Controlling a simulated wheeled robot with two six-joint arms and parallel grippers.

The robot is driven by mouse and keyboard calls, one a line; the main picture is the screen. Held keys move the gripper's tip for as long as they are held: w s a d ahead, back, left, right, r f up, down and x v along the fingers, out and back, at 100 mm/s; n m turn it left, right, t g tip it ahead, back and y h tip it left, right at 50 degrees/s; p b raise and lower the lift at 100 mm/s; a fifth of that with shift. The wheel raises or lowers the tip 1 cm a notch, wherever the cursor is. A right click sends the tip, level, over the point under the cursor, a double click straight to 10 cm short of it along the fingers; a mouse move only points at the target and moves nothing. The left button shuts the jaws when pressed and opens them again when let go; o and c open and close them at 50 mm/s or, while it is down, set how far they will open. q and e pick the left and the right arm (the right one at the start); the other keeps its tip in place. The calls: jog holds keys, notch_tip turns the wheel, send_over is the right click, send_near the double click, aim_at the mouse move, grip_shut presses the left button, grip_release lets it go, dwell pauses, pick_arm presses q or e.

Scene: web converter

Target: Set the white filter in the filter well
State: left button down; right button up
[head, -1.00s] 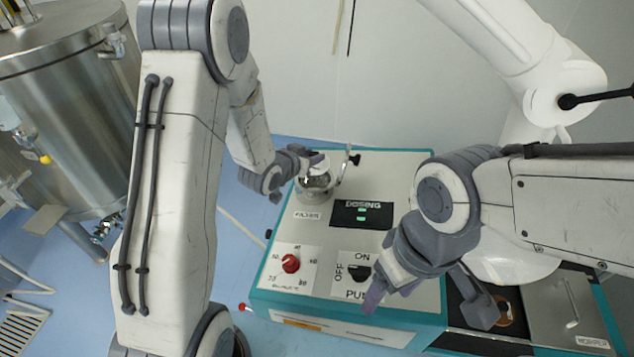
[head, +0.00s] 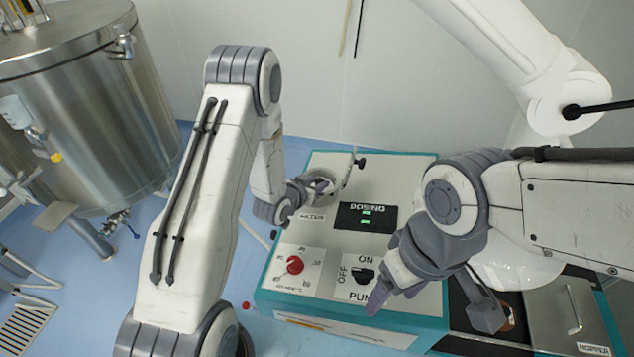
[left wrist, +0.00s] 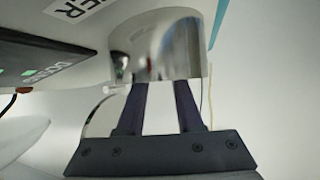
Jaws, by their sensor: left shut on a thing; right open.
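The filter well (head: 327,192) is a shiny steel cup on the top of the dosing console, behind the FILTER label. It also fills the upper middle of the left wrist view (left wrist: 160,48). My left gripper (head: 312,187) is at the well, its two dark fingers (left wrist: 160,105) reaching to the cup with a gap between them. It is shut on the white filter, which is mostly hidden by the fingers and the cup's wall. How deep the filter sits, I cannot tell. My right gripper (head: 432,303) is open and empty above the console's front right.
The console (head: 330,160) carries a dosing display (head: 364,216), a red knob (head: 295,265) and a black ON/OFF pump switch (head: 363,275). A clamp lever (head: 352,168) stands beside the well. A hopper lid (head: 567,315) is at right, a steel tank (head: 90,110) at left.

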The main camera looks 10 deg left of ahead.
pick_arm(q)
jog(key=shift+f, duration=0.2)
jog(key=c, duration=0.8)
grip_release()
jog(key=shift+c, duration=0.2)
jog(key=shift+r, duration=0.1)
jog(key=shift+r, duration=0.1)
